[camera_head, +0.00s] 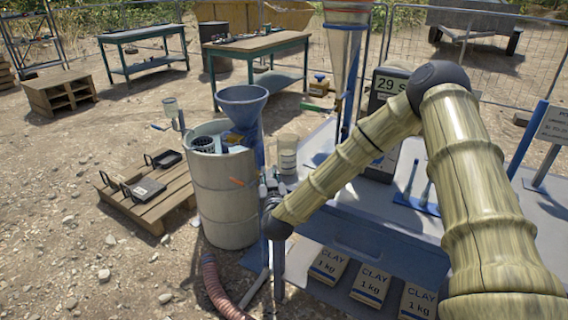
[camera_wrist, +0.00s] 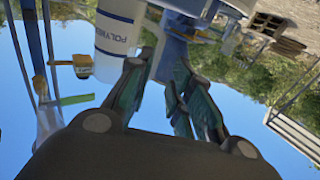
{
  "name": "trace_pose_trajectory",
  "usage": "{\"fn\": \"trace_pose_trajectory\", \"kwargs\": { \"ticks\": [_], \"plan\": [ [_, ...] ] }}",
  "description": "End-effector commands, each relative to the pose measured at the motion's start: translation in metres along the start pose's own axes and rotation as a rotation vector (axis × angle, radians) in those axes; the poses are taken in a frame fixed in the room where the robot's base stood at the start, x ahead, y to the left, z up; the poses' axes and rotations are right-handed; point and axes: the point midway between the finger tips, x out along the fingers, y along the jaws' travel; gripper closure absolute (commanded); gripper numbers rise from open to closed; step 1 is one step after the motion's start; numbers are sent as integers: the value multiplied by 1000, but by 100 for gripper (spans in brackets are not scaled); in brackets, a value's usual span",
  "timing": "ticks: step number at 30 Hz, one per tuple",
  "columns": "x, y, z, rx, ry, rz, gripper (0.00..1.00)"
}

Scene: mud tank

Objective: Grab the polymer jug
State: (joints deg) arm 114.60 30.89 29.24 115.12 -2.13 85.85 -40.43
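The polymer jug (camera_head: 287,153) is a whitish cylinder standing upright at the left end of the blue-grey table, just right of the large drum. In the wrist view the jug (camera_wrist: 117,32) is upper left of centre, tilted by the camera's angle, with part of its "POLYMER" label readable. My gripper (camera_head: 270,187) is in front of the jug, low beside the drum. In the wrist view my gripper (camera_wrist: 163,78) has its fingers spread with a gap between them, and nothing is held. The jug is beyond the left fingertip, not between the fingers.
The beige drum (camera_head: 228,198) with a blue funnel (camera_head: 242,104) stands close to the left of the jug. Clay bags (camera_head: 328,266) lie below. A pallet (camera_head: 150,199) is at left.

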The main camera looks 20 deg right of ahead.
Motion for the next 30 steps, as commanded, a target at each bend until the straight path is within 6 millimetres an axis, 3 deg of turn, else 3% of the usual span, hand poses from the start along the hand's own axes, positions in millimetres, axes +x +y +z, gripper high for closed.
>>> {"fn": "trace_pose_trajectory", "kwargs": {
  "ticks": [9,17,30],
  "plan": [
    [42,1,-3,0,4,4,78],
    [57,1,-4,1,3,2,78],
    [103,4,-9,1,2,2,78]
  ]
}}
